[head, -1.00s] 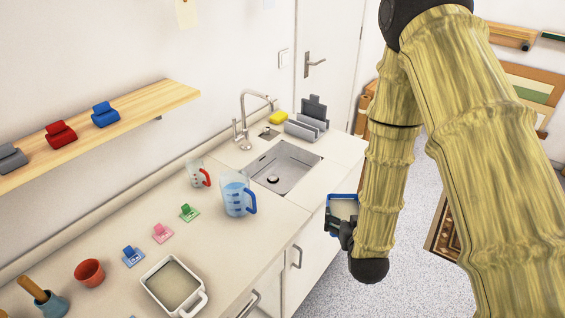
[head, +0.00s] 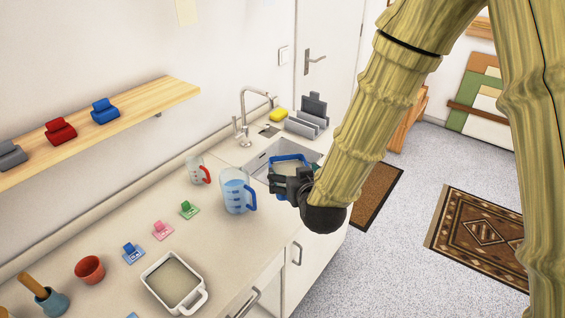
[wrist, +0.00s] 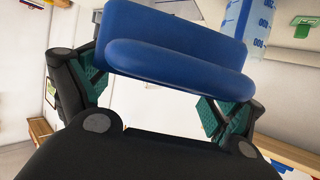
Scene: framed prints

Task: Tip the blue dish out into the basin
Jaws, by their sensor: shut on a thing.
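My gripper (head: 291,184) is shut on the blue dish (head: 290,160) and holds it over the near right part of the basin (head: 262,160). The dish and gripper hide much of the basin.
A measuring jug with a blue handle (head: 234,190) stands left of the dish, a smaller red-handled one (head: 197,170) behind it. The tap (head: 243,120), yellow sponge (head: 278,115) and grey rack (head: 308,118) are behind the basin. A white dish (head: 173,282) sits nearer on the counter.

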